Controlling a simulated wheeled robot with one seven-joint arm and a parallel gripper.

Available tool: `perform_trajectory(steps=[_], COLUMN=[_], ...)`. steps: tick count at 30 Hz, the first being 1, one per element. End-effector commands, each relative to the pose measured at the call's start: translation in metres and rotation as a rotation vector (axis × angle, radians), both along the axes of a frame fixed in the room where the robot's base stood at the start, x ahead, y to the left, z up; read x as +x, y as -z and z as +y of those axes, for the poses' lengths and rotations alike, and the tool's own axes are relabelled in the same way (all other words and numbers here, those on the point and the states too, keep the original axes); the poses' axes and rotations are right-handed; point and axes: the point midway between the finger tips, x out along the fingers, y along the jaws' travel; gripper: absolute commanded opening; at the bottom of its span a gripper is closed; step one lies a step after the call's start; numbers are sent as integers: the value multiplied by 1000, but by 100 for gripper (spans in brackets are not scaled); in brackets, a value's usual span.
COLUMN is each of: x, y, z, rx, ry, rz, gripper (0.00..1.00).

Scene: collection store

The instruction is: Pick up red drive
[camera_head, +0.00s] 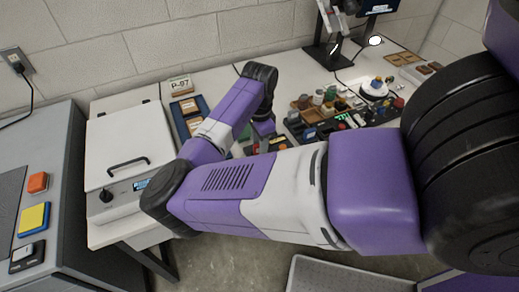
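I cannot single out the red drive with certainty. Small red items show among the clutter on the white table, one near the middle (342,125) and one at the right (399,103). An orange-red block (38,182) lies on the grey cabinet at the left. My arm crosses the view, and its end points down over the table, left of the clutter. My gripper (265,130) is mostly hidden behind my arm; its fingers and anything between them cannot be made out.
A white box with a black handle (125,165) stands on the table's left. Several small items crowd the table's middle and right. A dark stand (330,50) is at the back.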

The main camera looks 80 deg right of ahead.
Motion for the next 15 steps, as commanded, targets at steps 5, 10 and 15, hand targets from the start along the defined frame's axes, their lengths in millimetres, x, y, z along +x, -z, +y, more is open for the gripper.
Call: perform_trajectory(steps=[5,10,15], x=[0,0,0], y=[8,8,7], z=[0,0,0], rx=[-1,-1,-1], ry=[0,0,0], rz=[-1,-1,-1], gripper=[40,38,5])
